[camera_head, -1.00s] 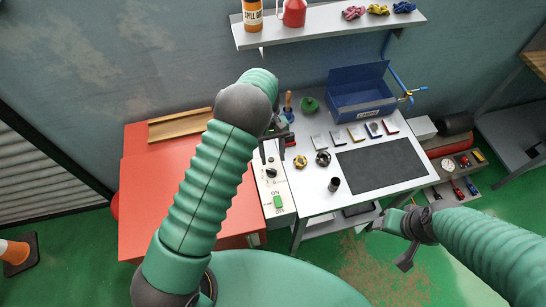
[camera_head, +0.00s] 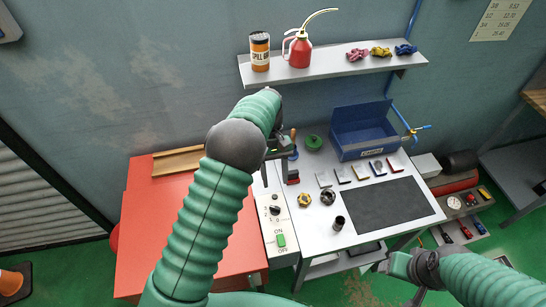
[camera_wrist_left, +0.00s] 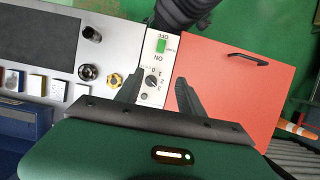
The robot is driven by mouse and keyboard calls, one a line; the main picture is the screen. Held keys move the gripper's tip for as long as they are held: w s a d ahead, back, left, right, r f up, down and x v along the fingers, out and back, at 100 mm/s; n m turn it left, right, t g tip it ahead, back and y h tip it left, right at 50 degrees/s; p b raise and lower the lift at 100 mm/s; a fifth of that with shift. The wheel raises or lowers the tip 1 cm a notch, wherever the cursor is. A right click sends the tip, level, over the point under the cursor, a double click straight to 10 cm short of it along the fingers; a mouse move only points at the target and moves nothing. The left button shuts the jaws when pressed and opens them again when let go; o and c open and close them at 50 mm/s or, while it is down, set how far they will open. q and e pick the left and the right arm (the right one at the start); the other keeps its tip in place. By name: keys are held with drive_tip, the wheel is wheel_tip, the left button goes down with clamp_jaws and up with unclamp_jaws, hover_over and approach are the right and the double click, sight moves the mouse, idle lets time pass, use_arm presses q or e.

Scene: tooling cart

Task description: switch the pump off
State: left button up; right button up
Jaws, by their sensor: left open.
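A pale control panel with a green ON/OFF switch (camera_head: 281,240) and a dark rotary knob (camera_head: 275,210) marked 0, 1 and 2 lies between the red cabinet and the grey worktop. My left gripper (camera_head: 272,172) is open above the far end of this panel, partly hidden by its arm. In the left wrist view the panel's knob (camera_wrist_left: 152,79) shows between the spread fingers of the gripper (camera_wrist_left: 157,92), and the green switch (camera_wrist_left: 161,46) lies beyond them. The fingers hold nothing. My right gripper (camera_head: 405,275) is at the lower right, apart from the panel; its finger opening is unclear.
The red cabinet (camera_head: 150,225) stands left of the panel. The worktop (camera_head: 325,235) at right holds a black mat (camera_head: 385,205), a blue bin (camera_head: 365,135), a dark cup (camera_head: 338,223) and several small parts. A shelf (camera_head: 335,68) hangs above.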

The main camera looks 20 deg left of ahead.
use_arm(q)
drive_tip(key=b+v, duration=0.1)
drive_tip(key=v, duration=1.1)
drive_tip(key=shift+a+b, duration=0.15)
drive_tip(key=shift+b, duration=0.2)
